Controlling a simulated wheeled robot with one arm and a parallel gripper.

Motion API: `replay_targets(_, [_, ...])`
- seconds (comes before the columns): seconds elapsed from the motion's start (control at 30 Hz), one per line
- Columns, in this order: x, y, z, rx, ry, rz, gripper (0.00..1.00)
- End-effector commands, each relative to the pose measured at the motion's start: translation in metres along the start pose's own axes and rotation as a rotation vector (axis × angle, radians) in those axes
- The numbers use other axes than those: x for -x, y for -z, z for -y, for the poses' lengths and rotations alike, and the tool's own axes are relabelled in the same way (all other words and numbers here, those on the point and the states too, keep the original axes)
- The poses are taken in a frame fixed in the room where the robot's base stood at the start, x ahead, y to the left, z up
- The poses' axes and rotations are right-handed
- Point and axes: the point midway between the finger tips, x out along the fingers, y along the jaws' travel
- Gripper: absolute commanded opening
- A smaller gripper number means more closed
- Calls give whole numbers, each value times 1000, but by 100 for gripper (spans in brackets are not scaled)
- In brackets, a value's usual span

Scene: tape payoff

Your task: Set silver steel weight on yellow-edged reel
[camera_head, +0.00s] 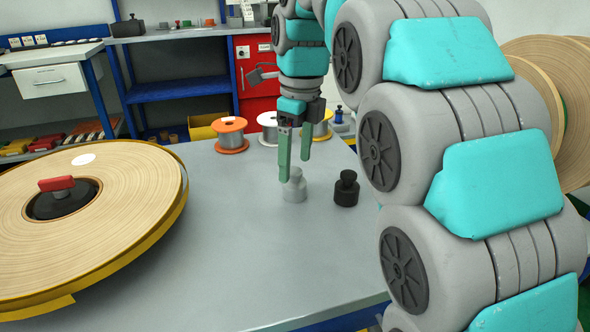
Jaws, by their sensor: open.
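The silver steel weight (294,190) stands upright on the grey table, with a narrow knob on top. My gripper (294,169) points down with two green fingers, open. Its left fingertip overlaps the weight's top left in the picture; the right finger ends above and right of the knob. I cannot tell whether they touch. A small yellow-edged reel (323,130) stands at the back of the table, partly hidden behind my gripper. A large tan reel (125,190) at the left also has a yellow edge and a red-handled hub.
A black weight (346,190) stands just right of the silver one. An orange-edged reel (231,136) and a white-edged reel (268,124) stand at the back. The table's front middle (270,265) is clear. My arm covers the right side.

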Motion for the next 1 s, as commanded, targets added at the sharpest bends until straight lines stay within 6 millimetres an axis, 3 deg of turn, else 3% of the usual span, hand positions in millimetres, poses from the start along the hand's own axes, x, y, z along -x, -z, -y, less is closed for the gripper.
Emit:
replay_targets(0.17, [28, 0, 0, 0, 3, 1, 92])
replay_targets(0.37, [33, 0, -2, 133, 1, -6, 94])
replay_targets(1.0, [25, -4, -11, 1613, -43, -62, 94])
